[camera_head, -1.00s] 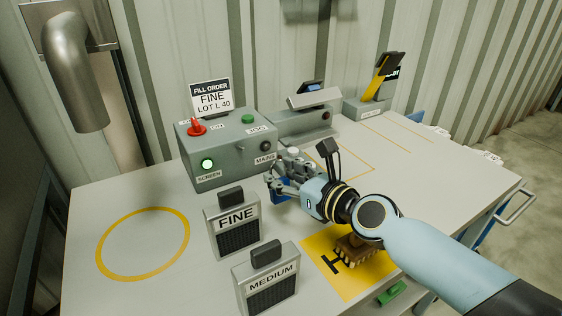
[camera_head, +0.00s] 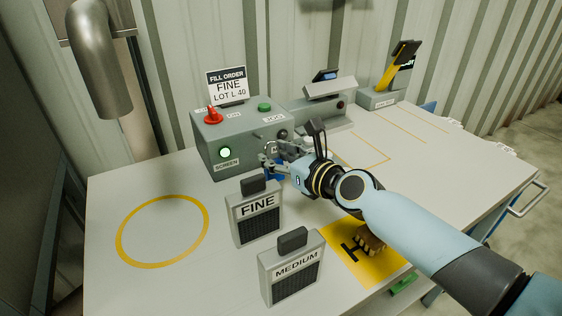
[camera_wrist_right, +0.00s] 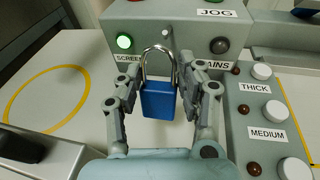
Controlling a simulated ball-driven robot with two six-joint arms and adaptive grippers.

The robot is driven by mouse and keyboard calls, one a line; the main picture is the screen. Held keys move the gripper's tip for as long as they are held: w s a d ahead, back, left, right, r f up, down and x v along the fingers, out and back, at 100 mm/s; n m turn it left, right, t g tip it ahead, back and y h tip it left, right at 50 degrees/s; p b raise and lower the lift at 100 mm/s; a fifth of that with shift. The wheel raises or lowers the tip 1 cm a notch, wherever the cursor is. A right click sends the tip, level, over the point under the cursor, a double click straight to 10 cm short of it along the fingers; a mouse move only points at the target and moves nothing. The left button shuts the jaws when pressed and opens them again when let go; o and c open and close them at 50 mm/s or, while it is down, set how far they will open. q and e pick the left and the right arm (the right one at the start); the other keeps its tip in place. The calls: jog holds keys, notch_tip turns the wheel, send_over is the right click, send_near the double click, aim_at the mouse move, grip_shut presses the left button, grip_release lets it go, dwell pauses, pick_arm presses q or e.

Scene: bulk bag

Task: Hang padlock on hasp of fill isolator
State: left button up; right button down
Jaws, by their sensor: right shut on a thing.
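My right gripper (camera_head: 268,164) is shut on a blue padlock (camera_wrist_right: 157,101), just in front of the grey control box (camera_head: 207,150). In the right wrist view the padlock hangs upright between the fingers (camera_wrist_right: 157,93), its silver shackle (camera_wrist_right: 146,62) pointing up toward the box front. In the head view only a little of its blue body (camera_head: 273,174) shows below the fingers. A small grey post (camera_wrist_right: 167,40) stands out on the box close behind the shackle; I cannot tell whether they touch, or whether it is the hasp. The MAINS label (camera_wrist_right: 213,65) is partly covered by a finger. My left gripper is out of view.
The box has a red knob (camera_head: 212,117) and a lit green SCREEN lamp (camera_head: 225,152). A panel with THICK and MEDIUM buttons (camera_wrist_right: 262,120) stands close right of the fingers. FINE (camera_head: 256,215) and MEDIUM (camera_head: 291,270) screens stand in front. The yellow ring (camera_head: 125,245) encloses clear table.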

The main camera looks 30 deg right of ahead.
jog(key=shift+d+r+b+x, duration=0.15)
jog(key=shift+b+x, duration=0.15)
jog(key=shift+x, duration=0.55)
jog(key=shift+d+r+b+x, duration=0.15)
jog(key=shift+b+x, duration=0.2)
jog(key=shift+x, duration=0.5)
jog(key=shift+d+b+x, duration=0.15)
jog(key=shift+b+x, duration=0.15)
jog(key=shift+x, duration=0.55)
jog(key=shift+w+f+b, duration=0.5)
jog(key=shift+w, duration=0.4)
jog(key=c, duration=0.7)
grip_release()
jog(key=shift+s, duration=0.1)
